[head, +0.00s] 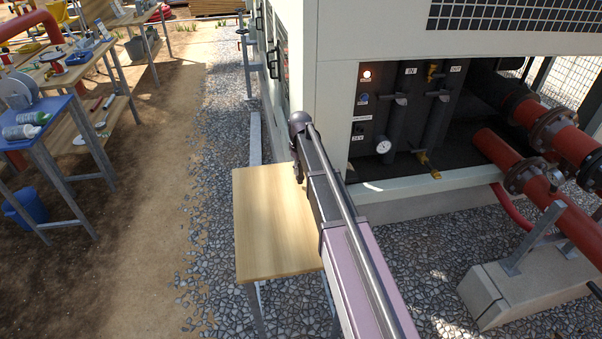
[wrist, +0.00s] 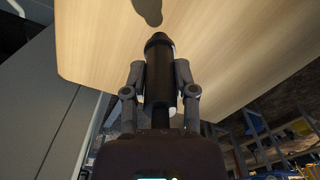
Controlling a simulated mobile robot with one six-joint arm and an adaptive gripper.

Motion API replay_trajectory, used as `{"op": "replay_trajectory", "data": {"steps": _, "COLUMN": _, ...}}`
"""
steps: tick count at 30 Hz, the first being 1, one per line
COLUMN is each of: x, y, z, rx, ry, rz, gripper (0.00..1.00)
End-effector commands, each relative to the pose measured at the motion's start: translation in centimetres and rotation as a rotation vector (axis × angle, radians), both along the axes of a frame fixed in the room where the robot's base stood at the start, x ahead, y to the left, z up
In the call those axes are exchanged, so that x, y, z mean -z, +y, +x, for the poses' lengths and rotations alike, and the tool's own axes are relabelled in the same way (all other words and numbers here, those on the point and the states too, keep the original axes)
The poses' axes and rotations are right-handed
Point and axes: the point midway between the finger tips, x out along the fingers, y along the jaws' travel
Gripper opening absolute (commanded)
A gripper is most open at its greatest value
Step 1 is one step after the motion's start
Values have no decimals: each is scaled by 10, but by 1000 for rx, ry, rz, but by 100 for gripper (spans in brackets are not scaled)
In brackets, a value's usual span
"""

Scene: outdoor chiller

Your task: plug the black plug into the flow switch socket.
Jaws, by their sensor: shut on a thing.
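In the wrist view my gripper (wrist: 160,76) is shut on the black plug (wrist: 158,60), a dark cylinder with a narrower tip. One grey finger sits on each side of it. The plug points away from the wrist, in front of the wooden table top (wrist: 225,50), with a dark shadow beyond its tip. In the head view my arm hides the plug and most of the gripper. The recessed dark panel (head: 361,120) of the chiller carries small labels and fittings. I cannot tell which fitting is the flow switch socket.
The small wooden table (head: 262,235) stands beside the chiller housing (head: 335,40). A gauge (head: 383,146), valves and thick red pipes (head: 510,155) fill the bay at right. A cluttered workbench (head: 45,130) stands at far left. Bare dirt ground (head: 150,190) lies between.

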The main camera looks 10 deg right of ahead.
Motion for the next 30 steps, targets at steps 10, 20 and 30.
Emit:
{"op": "replay_trajectory", "data": {"steps": 10, "x": -29, "y": 0, "z": 0, "rx": 0, "ry": 0, "rz": 0, "gripper": 0}}
{"op": "replay_trajectory", "data": {"steps": 20, "x": -48, "y": 0, "z": 0, "rx": 0, "ry": 0, "rz": 0, "gripper": 0}}
{"op": "replay_trajectory", "data": {"steps": 30, "x": -49, "y": 0, "z": 0, "rx": 0, "ry": 0, "rz": 0, "gripper": 0}}
